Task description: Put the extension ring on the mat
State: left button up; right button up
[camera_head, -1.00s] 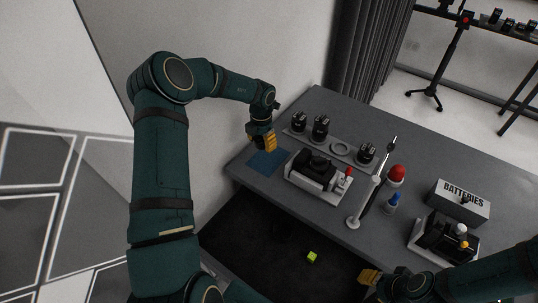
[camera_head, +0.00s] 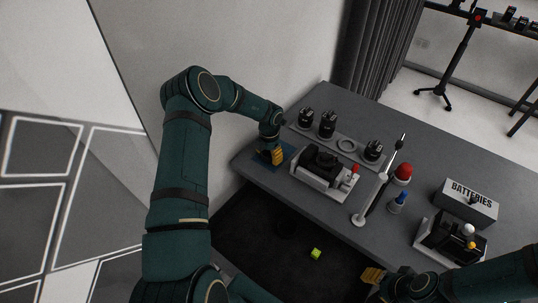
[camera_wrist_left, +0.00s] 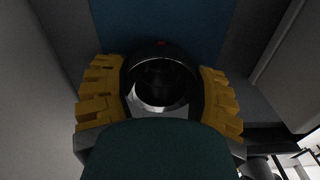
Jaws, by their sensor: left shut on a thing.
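The mat (camera_wrist_left: 160,22) also shows behind the ring in the left wrist view. I cannot tell whether the ring touches it. My right gripper (camera_head: 372,275) is at the lower right, partly seen, away from the mat.
A grey tray with several black lenses (camera_head: 327,125) and a ring-shaped spot (camera_head: 346,145) is behind the mat. A black camera on a white base (camera_head: 322,164) stands to its right. Farther right are a slim stand (camera_head: 359,219), blue bottle (camera_head: 398,202) and batteries box (camera_head: 468,203).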

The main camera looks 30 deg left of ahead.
aim_at(269, 152)
pick_arm(q)
jog(key=o, duration=1.2)
jog(key=shift+f, duration=0.1)
jog(key=shift+o, duration=0.2)
notch_tip(269, 152, up, 12)
jog(key=shift+r+p, duration=0.2)
jog(key=shift+p, duration=0.2)
jog(key=shift+d+f, duration=0.1)
